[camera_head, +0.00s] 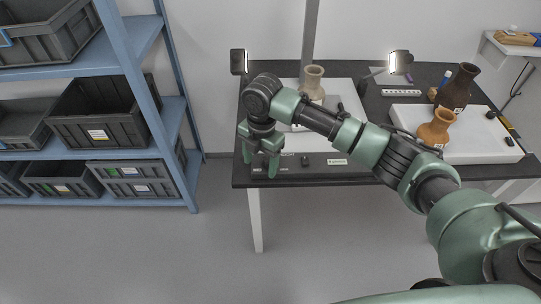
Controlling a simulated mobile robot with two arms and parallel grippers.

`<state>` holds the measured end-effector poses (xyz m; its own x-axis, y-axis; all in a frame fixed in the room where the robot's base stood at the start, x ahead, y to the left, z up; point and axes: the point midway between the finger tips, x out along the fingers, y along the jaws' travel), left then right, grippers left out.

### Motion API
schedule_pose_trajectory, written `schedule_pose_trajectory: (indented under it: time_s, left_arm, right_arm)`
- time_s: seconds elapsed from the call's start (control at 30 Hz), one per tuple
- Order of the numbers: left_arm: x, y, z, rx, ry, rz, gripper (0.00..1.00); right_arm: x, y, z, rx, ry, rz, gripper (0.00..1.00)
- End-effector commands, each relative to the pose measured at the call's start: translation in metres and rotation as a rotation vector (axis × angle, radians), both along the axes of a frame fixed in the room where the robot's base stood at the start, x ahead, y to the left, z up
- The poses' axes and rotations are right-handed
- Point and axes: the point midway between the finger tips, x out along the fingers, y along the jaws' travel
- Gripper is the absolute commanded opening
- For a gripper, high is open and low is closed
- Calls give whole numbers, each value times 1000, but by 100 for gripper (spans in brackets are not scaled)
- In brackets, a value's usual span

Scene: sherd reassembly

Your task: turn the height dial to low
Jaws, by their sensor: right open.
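The front strip of the dark table (370,178) carries a small dark round knob (304,161), which looks like a dial. Small pale labels lie along the strip, one of them a white label (337,162) right of the knob. The dial's pointer and lettering are too small to read. My right gripper (259,163) is open and points down over the strip's left end, left of the knob and apart from it. Its fingers hide part of the strip, so I cannot tell whether another control lies under them. My left gripper is not in view.
A tan vase (313,82) stands on a white board behind my right arm. A blue shelf (128,58) with grey bins stands left. The floor before the table is clear.

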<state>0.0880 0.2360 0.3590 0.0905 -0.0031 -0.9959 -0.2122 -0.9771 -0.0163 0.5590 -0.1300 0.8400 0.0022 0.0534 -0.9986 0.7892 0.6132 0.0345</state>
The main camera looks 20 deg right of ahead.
Motion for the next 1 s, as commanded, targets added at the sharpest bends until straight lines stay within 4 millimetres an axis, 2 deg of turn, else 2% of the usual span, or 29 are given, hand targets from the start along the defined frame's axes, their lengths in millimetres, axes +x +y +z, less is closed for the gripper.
schedule_pose_trajectory:
  time_s: [0.03, 0.1, 0.2, 0.27, 0.37, 0.7, 0.83, 1.0]
  left_arm:
    - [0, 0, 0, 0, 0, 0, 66]
    - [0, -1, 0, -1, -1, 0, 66]
    - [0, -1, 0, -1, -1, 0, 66]
    - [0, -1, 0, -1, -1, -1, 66]
    - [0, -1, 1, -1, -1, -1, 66]
    - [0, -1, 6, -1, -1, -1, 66]
    - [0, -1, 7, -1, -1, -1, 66]
    - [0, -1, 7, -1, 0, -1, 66]
  right_arm:
    - [16, -15, 16, -25, -6, 29, 64]
    - [28, -29, 30, -41, -3, 66, 64]
    - [37, -40, 41, -52, 1, 96, 64]
    - [38, -42, 42, -55, 3, 104, 64]
    - [38, -43, 33, -55, 6, 107, 64]
    - [38, -42, -19, -55, 5, 106, 64]
    - [38, -42, -30, -54, 3, 106, 64]
    - [38, -41, -34, -54, 1, 107, 64]
